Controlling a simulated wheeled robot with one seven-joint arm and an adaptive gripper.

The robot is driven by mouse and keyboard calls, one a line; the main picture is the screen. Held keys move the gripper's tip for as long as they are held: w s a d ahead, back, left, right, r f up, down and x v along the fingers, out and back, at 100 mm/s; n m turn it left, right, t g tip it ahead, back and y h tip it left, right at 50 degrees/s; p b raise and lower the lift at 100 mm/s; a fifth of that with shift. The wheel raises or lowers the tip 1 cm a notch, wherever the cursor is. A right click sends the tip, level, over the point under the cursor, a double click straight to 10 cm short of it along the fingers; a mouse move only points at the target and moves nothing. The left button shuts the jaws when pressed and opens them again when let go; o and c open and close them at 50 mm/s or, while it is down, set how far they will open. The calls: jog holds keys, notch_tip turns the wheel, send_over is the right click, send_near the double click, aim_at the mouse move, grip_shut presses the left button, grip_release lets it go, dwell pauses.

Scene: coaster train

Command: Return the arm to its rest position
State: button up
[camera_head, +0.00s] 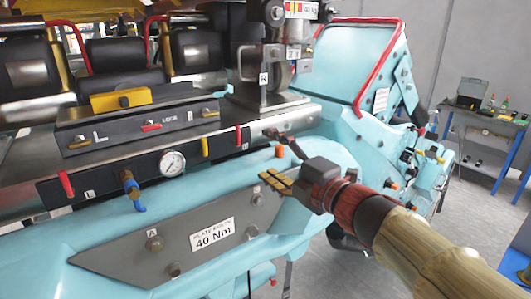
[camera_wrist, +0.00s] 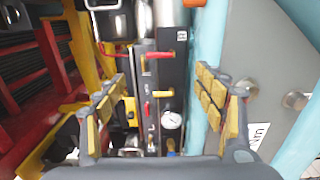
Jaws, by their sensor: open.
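My gripper (camera_head: 284,160) is at the end of my arm, which reaches in from the lower right in the head view. It is in front of the turquoise coaster car (camera_head: 330,160), near the right end of the grey plate (camera_head: 185,235). In the wrist view my gripper (camera_wrist: 158,98) has its two yellow-padded fingers spread wide apart. Nothing is held between them. Between the fingers the dark valve panel (camera_wrist: 165,75) shows, with red levers and a pressure gauge (camera_wrist: 172,120). I cannot tell how close the fingers are to the car body.
The valve panel (camera_head: 105,175) with its gauge (camera_head: 172,163) and blue valve (camera_head: 131,188) runs left of my gripper. A wheel assembly (camera_head: 277,65) and a red-edged frame (camera_head: 385,65) stand behind. A blue workbench (camera_head: 483,125) is far right. Grey floor is open at right.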

jog(key=w+d+f+m+h, duration=0.3)
jog(key=d+f+m+h, duration=0.3)
jog(key=d+m, duration=0.25)
jog(key=s+d+f+m+g+h, duration=0.3)
jog(key=s+d+f+m+h, duration=0.35)
jog(key=d+f+m, duration=0.3)
jog(key=s+a+f+m+g+y, duration=0.1)
jog(key=s+f+m+g, duration=0.2)
jog(key=s, duration=0.8)
jog(key=s+a+f+m+g+y, duration=0.1)
jog(key=s+a+f+m+g, duration=0.1)
jog(key=s+f, duration=0.4)
jog(key=s+m+g, duration=0.1)
jog(key=s+m, duration=0.1)
jog(key=s, duration=0.3)
jog(key=shift+s, duration=0.15)
jog(key=shift+y, duration=0.25)
